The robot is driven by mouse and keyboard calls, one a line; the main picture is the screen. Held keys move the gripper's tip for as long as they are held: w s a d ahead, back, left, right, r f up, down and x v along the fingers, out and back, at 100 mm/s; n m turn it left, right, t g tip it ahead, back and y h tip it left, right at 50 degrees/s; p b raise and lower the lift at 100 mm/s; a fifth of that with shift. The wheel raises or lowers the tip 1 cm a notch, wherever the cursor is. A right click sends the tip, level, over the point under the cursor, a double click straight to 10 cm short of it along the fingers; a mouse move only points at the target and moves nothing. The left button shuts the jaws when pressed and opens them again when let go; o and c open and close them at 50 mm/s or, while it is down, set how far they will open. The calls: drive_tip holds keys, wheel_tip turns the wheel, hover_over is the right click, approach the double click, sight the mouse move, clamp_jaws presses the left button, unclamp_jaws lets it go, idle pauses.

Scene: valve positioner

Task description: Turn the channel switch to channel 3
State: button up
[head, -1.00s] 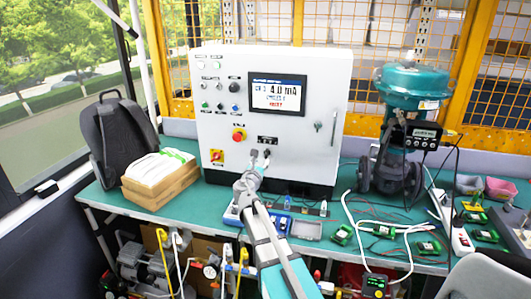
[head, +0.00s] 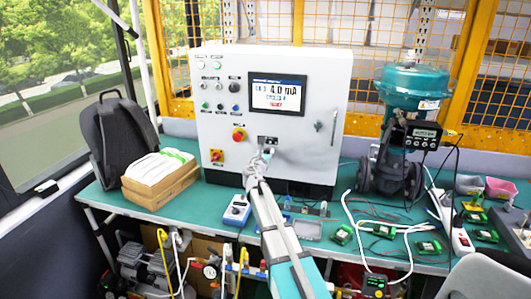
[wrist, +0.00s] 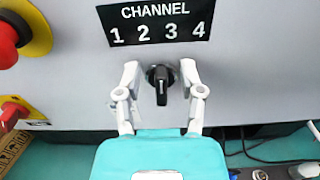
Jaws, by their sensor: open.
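The channel switch (wrist: 161,85) is a black rotary knob on the white cabinet front, below a black CHANNEL label (wrist: 158,23) with the numbers 1 to 4. Its handle stands roughly upright in the wrist view; I cannot tell for sure which number it is set to. My gripper (wrist: 160,82) is open, with one finger on each side of the knob and a gap visible on both sides. In the head view my gripper (head: 263,155) is at the cabinet's lower front and hides the knob. The label (head: 268,140) shows just above it.
The cabinet's screen (head: 277,94) shows about 4.0 mA; its channel figure is hard to read. A red emergency button (wrist: 8,42) and a red-yellow switch (wrist: 14,112) are left of the knob. A blue-grey device (head: 236,211) lies on the green bench (head: 112,205) below.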

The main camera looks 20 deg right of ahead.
clamp_jaws()
drive_tip(key=shift+s, duration=0.1)
idle(0.3)
drive_tip(key=shift+s+d+m, duration=0.1)
drive_tip(key=shift+d+m, duration=0.1)
drive_tip(key=shift+m, duration=1.2)
